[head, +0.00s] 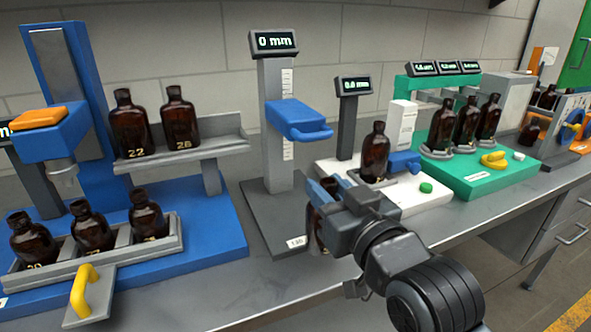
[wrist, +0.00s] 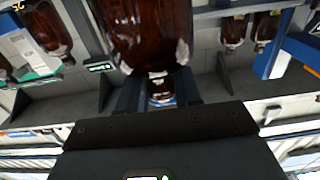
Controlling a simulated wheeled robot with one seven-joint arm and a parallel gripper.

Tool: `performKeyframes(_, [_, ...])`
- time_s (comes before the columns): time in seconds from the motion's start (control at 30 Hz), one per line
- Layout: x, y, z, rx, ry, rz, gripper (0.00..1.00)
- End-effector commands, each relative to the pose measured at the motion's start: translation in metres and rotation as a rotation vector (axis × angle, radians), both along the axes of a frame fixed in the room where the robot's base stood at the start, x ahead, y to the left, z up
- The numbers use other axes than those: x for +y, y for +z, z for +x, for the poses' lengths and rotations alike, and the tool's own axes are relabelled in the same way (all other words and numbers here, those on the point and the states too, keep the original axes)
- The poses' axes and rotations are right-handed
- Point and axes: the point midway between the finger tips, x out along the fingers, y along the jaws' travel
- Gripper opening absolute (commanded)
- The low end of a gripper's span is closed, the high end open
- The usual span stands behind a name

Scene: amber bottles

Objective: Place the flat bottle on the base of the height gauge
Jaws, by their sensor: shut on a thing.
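The height gauge (head: 276,120) stands at the middle, with a grey column, a blue sliding jaw (head: 298,118) and a display reading 0 mm. Its dark flat base (head: 268,222) is bare on top and has a small white label. My gripper (head: 325,190) is at the base's right front side, shut on an amber bottle (head: 315,228), mostly hidden behind the gripper in the head view. In the wrist view the bottle (wrist: 150,35) looms large, its neck between my fingers (wrist: 158,92). I cannot tell whether the bottle touches anything.
Right of the gauge, a white device (head: 425,205) bears an amber bottle (head: 374,152). A green station (head: 490,180) with several bottles stands farther right. At left, a blue station (head: 215,235) has a grey shelf (head: 190,150) with two bottles and a tray (head: 150,255) of bottles.

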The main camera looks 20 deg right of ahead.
Motion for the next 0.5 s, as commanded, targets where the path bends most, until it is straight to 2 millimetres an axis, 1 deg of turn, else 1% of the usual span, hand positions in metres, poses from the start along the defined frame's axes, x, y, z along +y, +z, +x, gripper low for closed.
performKeyframes(0.03, [0.000, 0.003, 0.013, -0.003, 0.000, 0.000, 0.00])
performKeyframes(0.1, [0.000, 0.003, 0.031, -0.002, 0.000, 0.000, 0.00])
performKeyframes(0.2, [0.000, 0.003, 0.054, -0.002, 0.000, 0.000, 0.00])
performKeyframes(0.3, [0.000, 0.002, 0.072, -0.001, 0.000, 0.000, 0.00])
performKeyframes(0.4, [0.000, 0.001, 0.084, -0.001, 0.000, 0.000, 0.00])
performKeyframes(0.5, [0.000, 0.001, 0.089, -0.001, 0.000, 0.000, 0.00])
